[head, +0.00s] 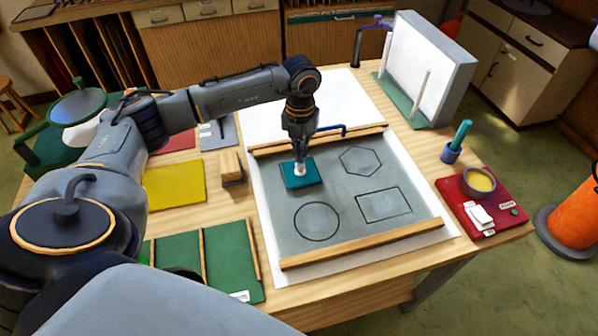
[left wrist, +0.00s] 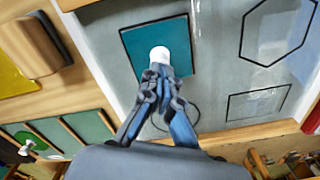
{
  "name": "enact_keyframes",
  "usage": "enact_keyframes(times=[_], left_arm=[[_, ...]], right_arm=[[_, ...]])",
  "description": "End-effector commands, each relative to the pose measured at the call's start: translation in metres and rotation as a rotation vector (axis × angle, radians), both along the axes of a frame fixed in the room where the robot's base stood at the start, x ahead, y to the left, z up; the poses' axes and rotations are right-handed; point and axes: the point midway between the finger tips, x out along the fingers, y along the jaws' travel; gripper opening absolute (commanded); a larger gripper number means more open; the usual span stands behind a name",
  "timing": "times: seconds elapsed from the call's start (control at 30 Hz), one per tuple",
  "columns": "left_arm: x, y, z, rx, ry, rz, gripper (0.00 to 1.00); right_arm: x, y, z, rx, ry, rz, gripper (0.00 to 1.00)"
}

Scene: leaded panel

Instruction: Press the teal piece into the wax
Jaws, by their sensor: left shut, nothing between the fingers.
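The teal piece (head: 312,178) is a flat square lying on the grey panel (head: 345,235) at its upper left, and it shows from above in the left wrist view (left wrist: 138,50). Any outline under it is hidden. My left gripper (head: 300,165) points down over the teal piece with its fingers shut. A small white rounded thing (left wrist: 160,55) is at the fingertips, over the piece; I cannot tell whether it belongs to the piece. Fingertip contact with the piece is unclear. My right gripper is not in view.
The panel has hexagon, rectangle and circle outlines, bare, between two wooden strips (head: 360,243). A wooden block (head: 232,168) and yellow sheet (head: 174,186) lie to its left. A red tray (head: 470,187) with a bowl of yellow stuff (head: 481,180) stands right. A white upright board (head: 415,65) stands behind.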

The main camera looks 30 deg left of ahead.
Motion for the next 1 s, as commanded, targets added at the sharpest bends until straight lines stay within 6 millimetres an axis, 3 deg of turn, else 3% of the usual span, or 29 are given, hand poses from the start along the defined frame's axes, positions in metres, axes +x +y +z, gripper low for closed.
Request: enact_keyframes(times=[1.0], left_arm=[[-0.001, 0.000, -0.010, 0.000, 0.002, -0.001, 0.00]], right_arm=[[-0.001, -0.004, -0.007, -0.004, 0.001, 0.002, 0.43]])
